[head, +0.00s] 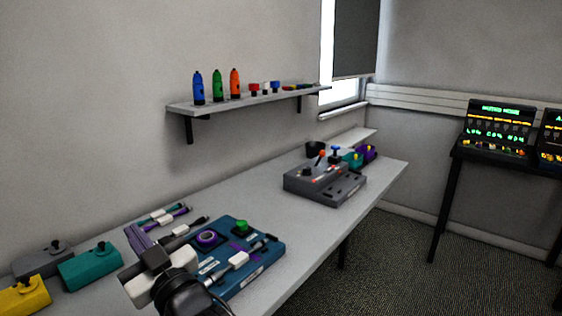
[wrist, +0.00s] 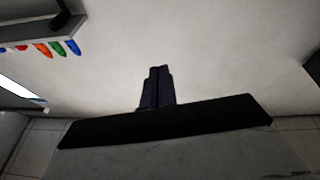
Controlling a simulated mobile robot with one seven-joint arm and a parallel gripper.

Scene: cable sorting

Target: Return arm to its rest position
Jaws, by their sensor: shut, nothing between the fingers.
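My gripper (head: 138,232) is in the lower left of the head view, in front of the table (head: 300,226) and the left end of a blue board. Its dark purple fingers point up and to the left. In the wrist view my gripper (wrist: 158,70) shows its two fingers side by side, shut and empty, against a plain wall. The height of the gripper above the table is hard to tell.
The blue board (head: 262,262) carries a purple roll, a green button and cables. Teal (head: 88,266) and yellow (head: 24,296) boxes stand to the left. A grey console (head: 322,186) stands farther back. A wall shelf (head: 240,104) holds bottles; it also shows in the wrist view (wrist: 38,36).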

